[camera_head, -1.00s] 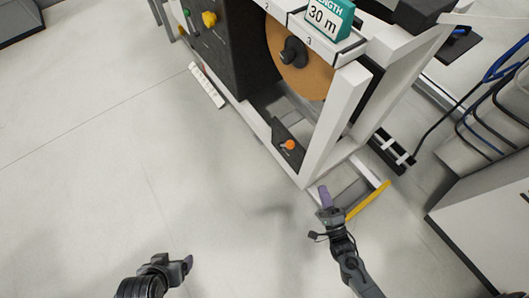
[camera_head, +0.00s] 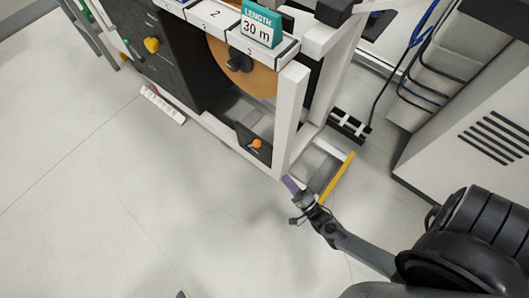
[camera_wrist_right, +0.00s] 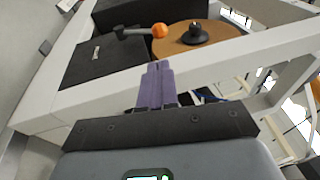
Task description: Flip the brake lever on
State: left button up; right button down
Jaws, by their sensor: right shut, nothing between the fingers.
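The brake lever has an orange knob (camera_head: 256,143) and sits on a dark plate (camera_head: 246,135) low on the machine, left of a white corner post. In the right wrist view the orange knob (camera_wrist_right: 160,30) tops a dark lever arm (camera_wrist_right: 130,32) that lies out to its left. My right gripper (camera_head: 291,186) is outside the frame, below and right of the lever. Its purple fingers (camera_wrist_right: 155,85) are together and empty, pointing toward the knob with a gap between them. Only a tiny tip of my left gripper (camera_head: 181,294) shows at the bottom edge.
The white corner post (camera_head: 291,120) stands between my right gripper and the reel (camera_head: 260,79). A yellow bar (camera_head: 337,180) lies beside my right gripper. A grey cabinet (camera_head: 470,130) stands at the right.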

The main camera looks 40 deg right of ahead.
pick_arm(q)
jog(key=shift+f+b, duration=2.55)
jog(key=shift+f, duration=0.05)
pick_arm(e)
jog(key=w+r, duration=0.2)
jog(key=w, duration=1.2)
jog(key=shift+d+r, duration=0.2)
jog(key=shift+r, duration=0.2)
pick_arm(q)
jog(key=shift+r, duration=0.1)
pick_arm(e)
jog(key=shift+s, duration=0.1)
